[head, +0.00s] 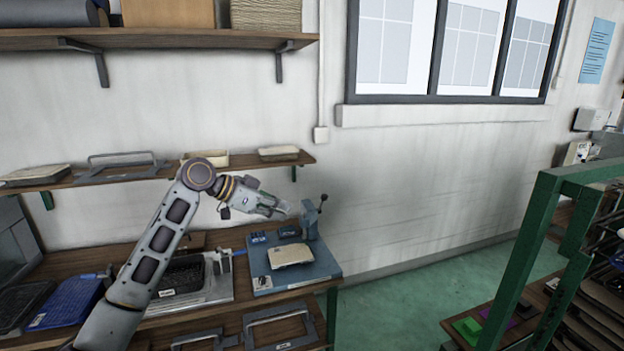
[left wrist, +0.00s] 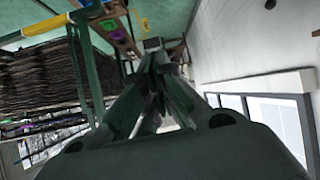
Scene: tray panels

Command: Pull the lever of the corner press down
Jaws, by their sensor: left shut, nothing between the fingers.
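The corner press (head: 309,222) is a blue-grey upright on a blue base plate (head: 320,268) at the right end of the workbench. Its lever (head: 322,204) rises up and to the right from the press head and ends in a black knob. A cream tray panel (head: 291,254) lies on the base plate. My left gripper (head: 286,208) is shut and empty. In the head view it appears just left of the press head, pointing right; I cannot tell the depth gap. In the left wrist view, the fingers (left wrist: 158,56) come together, and I cannot make out the lever there. My right gripper is out of view.
Left of the press are a grey board with a black tray (head: 184,275) and a blue tray (head: 66,303). A shelf (head: 250,164) runs above my gripper. A green rack (head: 532,245) stands at right, with open green floor (head: 415,295) between.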

